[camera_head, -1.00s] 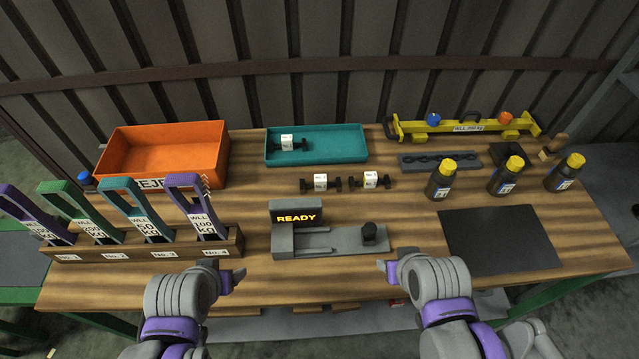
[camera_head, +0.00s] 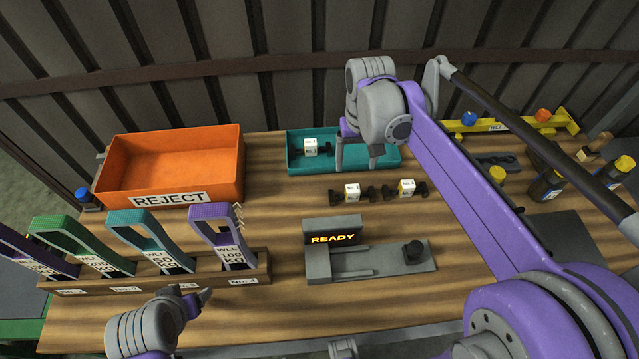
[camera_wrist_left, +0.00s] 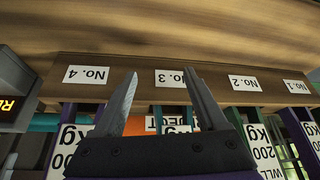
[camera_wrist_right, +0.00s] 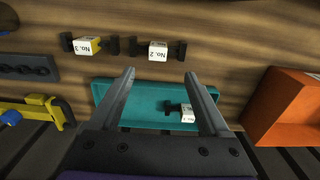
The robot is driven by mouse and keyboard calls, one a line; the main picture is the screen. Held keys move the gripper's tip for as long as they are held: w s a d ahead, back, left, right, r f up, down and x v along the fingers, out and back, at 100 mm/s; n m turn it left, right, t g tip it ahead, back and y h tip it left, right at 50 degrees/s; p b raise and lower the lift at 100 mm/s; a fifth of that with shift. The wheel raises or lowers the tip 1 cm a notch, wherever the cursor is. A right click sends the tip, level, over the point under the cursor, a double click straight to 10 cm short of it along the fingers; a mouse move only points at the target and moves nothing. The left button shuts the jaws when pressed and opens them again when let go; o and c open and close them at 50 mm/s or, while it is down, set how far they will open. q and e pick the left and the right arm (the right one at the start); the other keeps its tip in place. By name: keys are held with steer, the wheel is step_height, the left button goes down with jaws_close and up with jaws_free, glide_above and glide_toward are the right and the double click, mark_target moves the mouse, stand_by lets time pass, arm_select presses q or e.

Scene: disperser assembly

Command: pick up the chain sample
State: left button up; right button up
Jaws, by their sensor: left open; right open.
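Tagged samples with black ends and white labels show in the head view. One (camera_head: 317,148) lies in the teal tray (camera_head: 306,168). The No. 2 sample (camera_head: 352,193) and the No. 3 sample (camera_head: 406,189) lie on the table in front of it. My right gripper (camera_head: 358,157) is open and empty above the tray, right of the sample inside. In the right wrist view this sample (camera_wrist_right: 187,113) shows between the open fingers, near one of them. My left gripper (camera_head: 196,296) is open and empty near the front of the numbered rack (camera_head: 262,270).
An orange REJECT bin (camera_head: 236,180) stands left of the tray. A grey device with a READY display (camera_head: 333,238) stands in front. A dark block with a chain (camera_wrist_right: 28,68), a yellow beam (camera_head: 520,127) and bottles (camera_head: 545,185) are at right, partly behind my right arm.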

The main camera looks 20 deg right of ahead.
steer(key=w, duration=0.1)
glide_above(353, 188)
steer(key=f, duration=0.4)
steer(key=shift+w+a+f, duration=0.1)
steer(key=shift+a+f, duration=0.1)
steer(key=shift+f, duration=0.05)
steer(key=shift+d+f, duration=0.2)
steer(key=shift+f, duration=2.95)
steer(key=shift+c, duration=0.3)
jaws_close()
